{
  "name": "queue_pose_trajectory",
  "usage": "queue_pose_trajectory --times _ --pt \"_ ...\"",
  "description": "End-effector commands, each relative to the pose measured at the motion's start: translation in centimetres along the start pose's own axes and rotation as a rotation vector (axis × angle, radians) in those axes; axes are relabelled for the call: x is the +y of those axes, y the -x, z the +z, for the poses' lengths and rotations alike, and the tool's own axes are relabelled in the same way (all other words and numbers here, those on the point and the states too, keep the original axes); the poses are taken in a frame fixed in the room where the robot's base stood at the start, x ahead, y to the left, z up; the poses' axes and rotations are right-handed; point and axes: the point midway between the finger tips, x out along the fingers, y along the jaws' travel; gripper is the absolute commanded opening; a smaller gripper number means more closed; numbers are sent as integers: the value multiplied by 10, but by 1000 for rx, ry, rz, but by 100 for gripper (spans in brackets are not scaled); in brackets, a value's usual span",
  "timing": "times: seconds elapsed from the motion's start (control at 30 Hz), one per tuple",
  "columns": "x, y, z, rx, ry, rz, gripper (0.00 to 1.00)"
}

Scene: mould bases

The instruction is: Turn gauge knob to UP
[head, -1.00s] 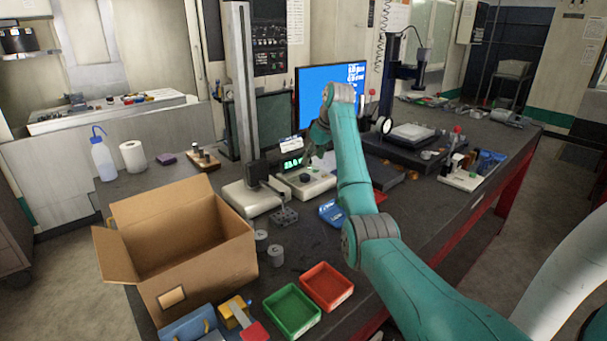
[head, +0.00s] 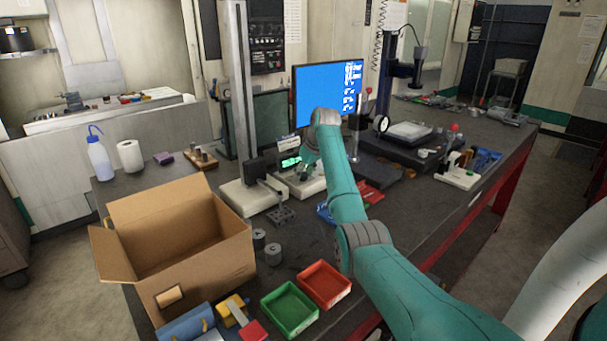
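The gauge unit (head: 310,186) is a pale box with a lit green display (head: 290,162), on the bench in front of the blue monitor. The end of my teal arm reaches down over it. My gripper (head: 305,172) is small and dark here, at the top of the unit just right of the display. The dark knob is covered by or merges with the gripper, so I cannot tell whether they touch. The finger opening is too small to make out. The knob's marking cannot be read.
A grey column stand (head: 245,192) stands close on the left. A cardboard box (head: 215,262), a green tray (head: 290,309) and a red tray (head: 324,285) are nearer. The blue monitor (head: 325,95) is behind. A dial indicator stand (head: 385,150) is to the right.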

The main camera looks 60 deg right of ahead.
Motion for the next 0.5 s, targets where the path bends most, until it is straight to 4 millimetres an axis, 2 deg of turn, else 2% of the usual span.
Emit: queue_pose_trajectory --times 0.03,0.17,0.5 --pt "0 0 0 0 0 0 36" --pt "0 0 0 0 0 0 4" --pt "0 0 0 1 -29 12 4"
